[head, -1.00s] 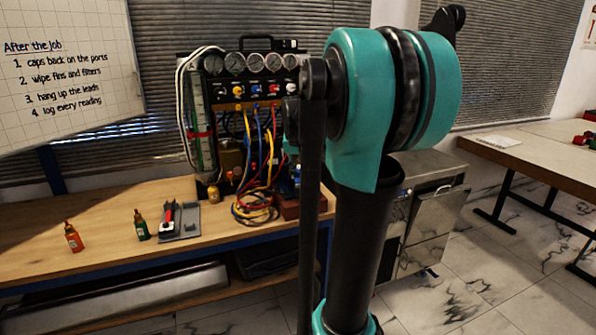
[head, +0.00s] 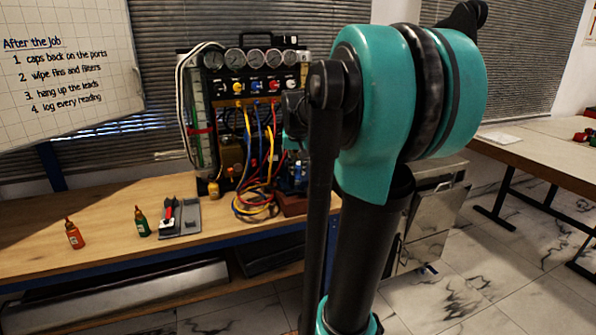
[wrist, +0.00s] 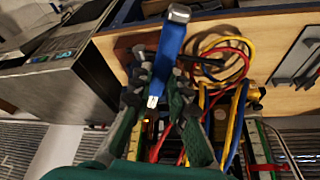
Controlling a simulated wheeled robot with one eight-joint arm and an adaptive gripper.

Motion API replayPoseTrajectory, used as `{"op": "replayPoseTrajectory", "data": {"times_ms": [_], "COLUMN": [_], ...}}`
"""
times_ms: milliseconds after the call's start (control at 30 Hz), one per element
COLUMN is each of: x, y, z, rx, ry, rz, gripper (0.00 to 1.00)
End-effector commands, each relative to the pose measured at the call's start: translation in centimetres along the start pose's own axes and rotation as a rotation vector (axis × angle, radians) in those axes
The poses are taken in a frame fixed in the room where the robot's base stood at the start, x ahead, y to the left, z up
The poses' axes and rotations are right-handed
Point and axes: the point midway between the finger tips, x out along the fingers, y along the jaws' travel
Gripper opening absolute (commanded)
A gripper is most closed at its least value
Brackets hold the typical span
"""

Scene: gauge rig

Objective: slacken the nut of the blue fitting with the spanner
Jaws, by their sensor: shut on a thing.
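My gripper (wrist: 158,84) is shut on the spanner (wrist: 168,52), a bar with a blue grip and a bright metal end, seen in the wrist view. It slants between the fingers, and its lower part narrows to bare metal among the hoses. In the head view my own arm hides most of the gripper and the spanner. A blue knob-like part (head: 255,86) shows in the coloured row under the gauges. I cannot tell whether this is the blue fitting, and no nut can be made out. Contact between spanner and nut is not visible.
Red, yellow and blue hoses (head: 262,170) hang in front of the gauge panel (head: 244,72). A grey tray (head: 191,217) with a red-handled tool, an orange bottle (head: 74,234) and a green bottle (head: 141,222) stand on the bench.

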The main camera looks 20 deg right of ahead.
Motion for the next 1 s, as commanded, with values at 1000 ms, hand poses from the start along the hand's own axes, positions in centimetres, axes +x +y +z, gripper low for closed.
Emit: {"op": "replayPoseTrajectory", "data": {"times_ms": [1000], "x": [-3.1], "y": [0.0], "z": [-1.3], "rx": [-0.001], "ry": [0.0], "rz": [0.0], "gripper": [0.0]}}
